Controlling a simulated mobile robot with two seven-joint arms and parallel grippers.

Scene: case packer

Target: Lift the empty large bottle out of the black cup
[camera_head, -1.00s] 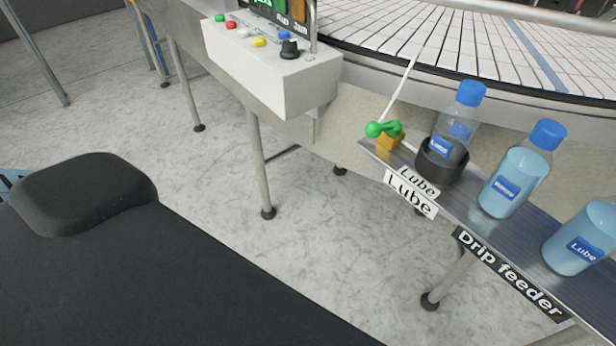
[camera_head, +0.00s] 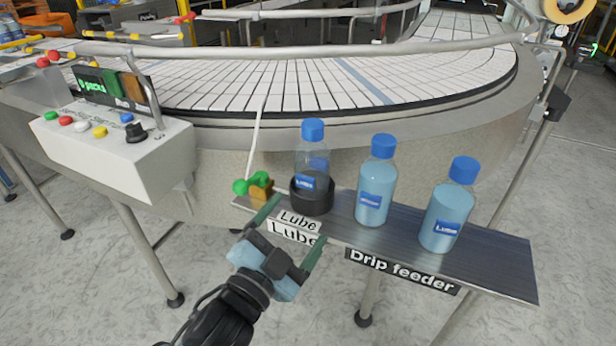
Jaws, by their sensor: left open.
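The empty large bottle (camera_head: 313,155) is clear with a blue cap and a blue label. It stands upright in the black cup (camera_head: 312,200) at the left part of the metal shelf (camera_head: 490,262). The cup hides the bottle's lower part. My left gripper (camera_head: 290,228) is open and empty, in front of the cup and below it in the picture. Its two green fingers point up toward the shelf's front edge, near the Lube labels (camera_head: 293,233). I cannot tell whether it touches them. My right gripper is not in view.
Two bottles of light blue liquid stand right of the cup, one in the middle (camera_head: 374,190) and one farther right (camera_head: 447,212). A green and orange valve (camera_head: 258,186) with a thin white tube sits left of the cup. A rail and conveyor (camera_head: 300,90) lie behind.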

